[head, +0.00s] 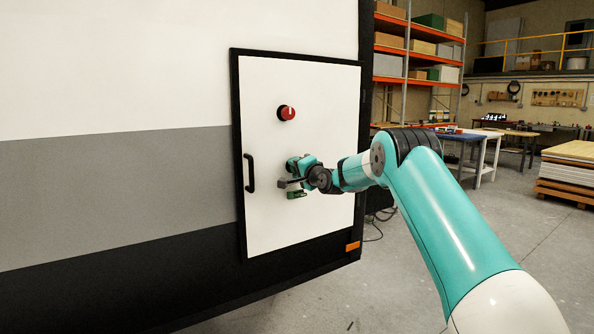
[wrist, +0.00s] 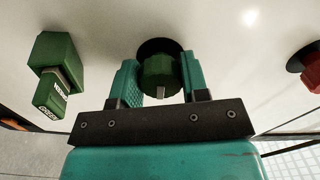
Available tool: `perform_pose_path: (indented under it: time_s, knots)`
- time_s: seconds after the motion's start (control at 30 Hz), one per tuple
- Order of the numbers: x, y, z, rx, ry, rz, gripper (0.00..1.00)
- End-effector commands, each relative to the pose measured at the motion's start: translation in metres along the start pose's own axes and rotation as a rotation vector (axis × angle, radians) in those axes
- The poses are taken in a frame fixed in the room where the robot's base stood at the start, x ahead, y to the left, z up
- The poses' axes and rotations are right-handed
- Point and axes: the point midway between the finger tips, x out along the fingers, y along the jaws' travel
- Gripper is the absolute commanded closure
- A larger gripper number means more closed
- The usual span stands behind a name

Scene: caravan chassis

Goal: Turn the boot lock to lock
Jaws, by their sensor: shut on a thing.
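A white boot door (head: 265,215) with a black frame is closed on the caravan's side. In the wrist view my gripper (wrist: 160,75) is shut on a round green knob (wrist: 158,70) on a black round base, one teal finger on each side. A pale mark shows on the knob's near edge, pointing to the bottom of the picture. In the head view my gripper (head: 298,170) is at the door and mostly hides this knob. A green block with white labels (wrist: 58,75) is mounted beside it; it also shows just below my gripper in the head view (head: 297,194).
A red knob (head: 286,113) is higher on the door and at the right edge of the wrist view (wrist: 312,68). A black handle (head: 249,172) is at the door's left side.

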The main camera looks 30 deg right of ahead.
Motion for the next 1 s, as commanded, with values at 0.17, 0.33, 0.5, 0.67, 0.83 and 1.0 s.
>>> perform_pose_path:
  time_s: [0.17, 0.33, 0.5, 0.67, 0.83, 1.0]
  knots:
    - [-0.0003, -0.0002, -0.0022, 0.066, 0.004, 0.0, 0.82]
    - [-0.0004, -0.0003, -0.0023, 0.098, 0.005, 0.0, 0.82]
    - [-0.0004, -0.0003, -0.0024, 0.109, 0.005, 0.0, 0.82]
    - [-0.0004, -0.0002, -0.0024, 0.11, 0.005, 0.0, 0.82]
    - [-0.0004, -0.0001, -0.0024, 0.109, 0.005, 0.0, 0.49]
    - [-0.0003, -0.0002, -0.0016, 0.109, 0.003, 0.0, 0.33]
